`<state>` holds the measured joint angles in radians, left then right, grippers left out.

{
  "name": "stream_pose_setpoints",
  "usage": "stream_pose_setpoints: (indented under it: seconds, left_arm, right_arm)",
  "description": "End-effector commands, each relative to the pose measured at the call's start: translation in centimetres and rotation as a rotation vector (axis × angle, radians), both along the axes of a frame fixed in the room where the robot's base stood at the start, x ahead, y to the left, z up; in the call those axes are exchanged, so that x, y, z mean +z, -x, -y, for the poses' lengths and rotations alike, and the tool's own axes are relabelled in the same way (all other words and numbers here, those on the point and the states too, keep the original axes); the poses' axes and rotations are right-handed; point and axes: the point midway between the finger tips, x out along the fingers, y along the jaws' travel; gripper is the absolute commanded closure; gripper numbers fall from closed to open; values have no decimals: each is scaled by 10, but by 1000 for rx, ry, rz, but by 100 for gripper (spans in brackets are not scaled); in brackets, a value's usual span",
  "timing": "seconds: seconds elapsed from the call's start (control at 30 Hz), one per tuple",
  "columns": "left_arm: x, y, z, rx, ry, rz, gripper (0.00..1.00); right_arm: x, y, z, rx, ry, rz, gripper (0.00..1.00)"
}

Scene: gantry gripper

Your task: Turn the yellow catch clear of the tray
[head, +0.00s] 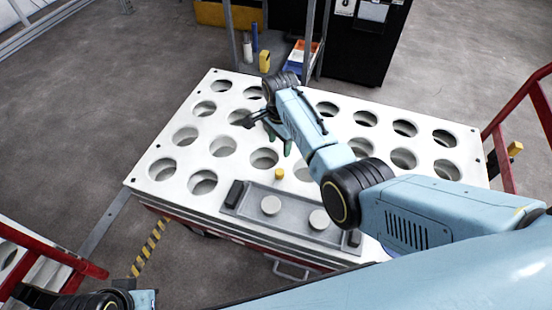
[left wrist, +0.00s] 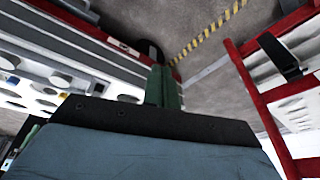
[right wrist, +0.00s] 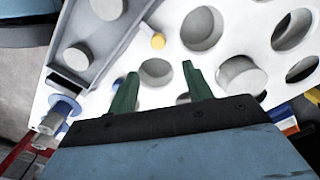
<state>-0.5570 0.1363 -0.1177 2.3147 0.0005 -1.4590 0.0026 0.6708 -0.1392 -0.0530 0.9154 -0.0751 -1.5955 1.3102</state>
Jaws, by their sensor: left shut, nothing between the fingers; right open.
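The yellow catch (head: 279,175) is a small knob just beyond the far long edge of the grey tray (head: 290,211) on the white table. It also shows in the right wrist view (right wrist: 158,41), beside the tray's rim; I cannot tell whether it overlaps the rim. Two pale round pieces sit in the tray. My right gripper (head: 280,141) is open and empty over the table, farther back than the catch and apart from it. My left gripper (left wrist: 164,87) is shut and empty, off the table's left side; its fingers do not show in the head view.
The white table (head: 147,179) has many round holes. A blue and clear cylinder (right wrist: 60,108) stands near one tray end in the right wrist view. Red rails (head: 60,262) stand at left and right. A dark cabinet (head: 368,50) and shelf posts stand behind.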

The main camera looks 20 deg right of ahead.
Motion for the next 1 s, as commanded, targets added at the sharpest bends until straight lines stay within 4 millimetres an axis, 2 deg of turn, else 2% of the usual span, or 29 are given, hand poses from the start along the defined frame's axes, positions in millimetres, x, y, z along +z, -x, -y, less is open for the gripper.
stream_pose_setpoints:
  seconds: [0.27, 0.6, 1.0]
  left_arm:
    - [32, 7, 8, 1, 25, 34, 100]
    - [55, -56, 32, -38, 105, 391, 100]
    - [104, -106, 58, -75, 205, 790, 100]
  right_arm:
    - [-28, 0, 1, 0, 1, -1, 50]
    - [-52, 0, 1, 0, 1, 0, 50]
    - [-78, 0, 0, 1, 0, 0, 50]
